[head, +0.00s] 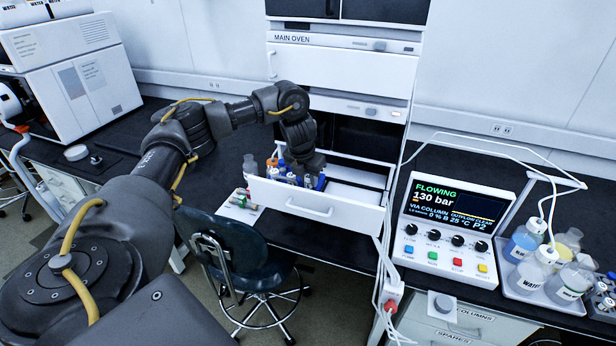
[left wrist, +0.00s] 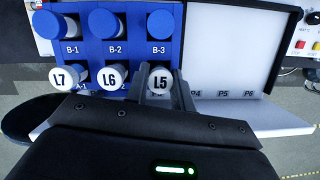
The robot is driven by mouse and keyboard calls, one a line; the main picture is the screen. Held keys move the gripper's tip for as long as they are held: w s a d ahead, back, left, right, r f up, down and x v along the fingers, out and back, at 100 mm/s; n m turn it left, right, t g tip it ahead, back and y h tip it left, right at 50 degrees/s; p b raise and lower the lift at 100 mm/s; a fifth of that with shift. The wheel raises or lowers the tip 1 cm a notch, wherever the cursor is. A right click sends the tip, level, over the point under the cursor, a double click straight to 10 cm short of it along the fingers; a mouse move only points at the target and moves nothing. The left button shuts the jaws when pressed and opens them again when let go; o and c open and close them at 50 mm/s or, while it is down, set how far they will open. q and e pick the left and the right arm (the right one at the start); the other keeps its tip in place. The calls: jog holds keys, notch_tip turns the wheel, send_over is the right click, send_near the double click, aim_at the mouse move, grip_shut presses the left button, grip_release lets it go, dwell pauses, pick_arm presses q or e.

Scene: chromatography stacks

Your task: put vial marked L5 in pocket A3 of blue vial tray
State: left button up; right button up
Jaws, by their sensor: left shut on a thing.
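The blue vial tray (left wrist: 133,52) shows in the left wrist view with labels B-1, B-2 and B-3, and a partly hidden A-1. My left gripper (left wrist: 160,98) is shut on the vial marked L5 (left wrist: 160,79), whose white cap shows between the fingers. L5 is in line with L7 and L6, below the B-3 label. The fingers hide the pocket under it, so I cannot tell whether it is seated. In the head view my left gripper (head: 303,178) points down into the open white drawer, among small vials. My right gripper is not in view.
Vials L7 (left wrist: 63,78) and L6 (left wrist: 112,77) stand beside L5. Round blue tops (left wrist: 107,22) line row B. A white surface marked P4 to P6 (left wrist: 232,60) lies right of the tray. The drawer (head: 312,207) stands open above a chair (head: 245,262).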

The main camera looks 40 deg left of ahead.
pick_arm(q)
jog(key=shift+f, duration=0.15)
jog(key=o, duration=1)
jog(key=shift+o, duration=0.6)
jog(key=o, duration=0.3)
jog(key=shift+o, duration=0.2)
notch_tip(320, 180, up, 7)
jog(key=p, duration=0.6)
jog(key=shift+p, duration=0.3)
